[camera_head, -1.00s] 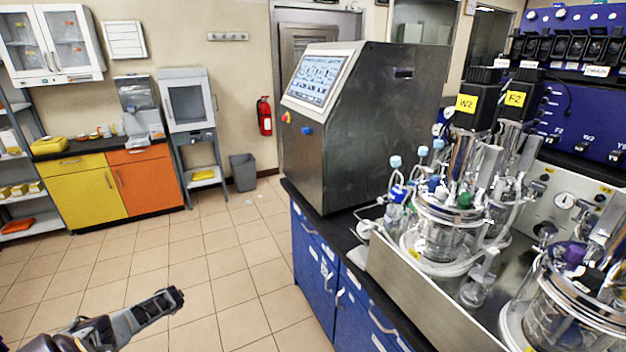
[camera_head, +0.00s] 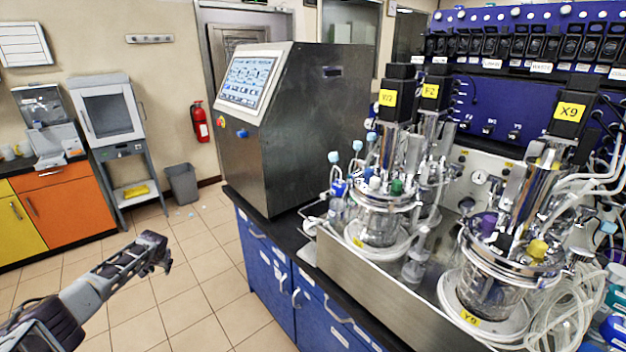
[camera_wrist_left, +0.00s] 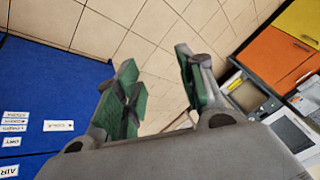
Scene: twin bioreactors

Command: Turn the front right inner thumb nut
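Two glass bioreactor vessels with shiny metal lids stand on the bench at the right of the head view. The nearer vessel (camera_head: 492,285) carries a motor labelled X9 (camera_head: 567,111), and the farther vessel (camera_head: 378,224) stands beside motors with yellow labels. The lids hold many small fittings, and I cannot tell which one is the front right inner thumb nut. My left gripper (camera_head: 158,250) is over the floor, left of the bench and well apart from the vessels. In the left wrist view its green-padded fingers (camera_wrist_left: 160,90) are spread with nothing between them. My right gripper is not in view.
A steel cabinet with a screen (camera_head: 290,120) stands on the blue bench (camera_head: 265,265), whose steel tray wall (camera_head: 345,285) fronts the vessels. Loose clear tubing (camera_head: 555,320) lies at the lower right. The tiled floor (camera_head: 195,305) is clear around my left gripper.

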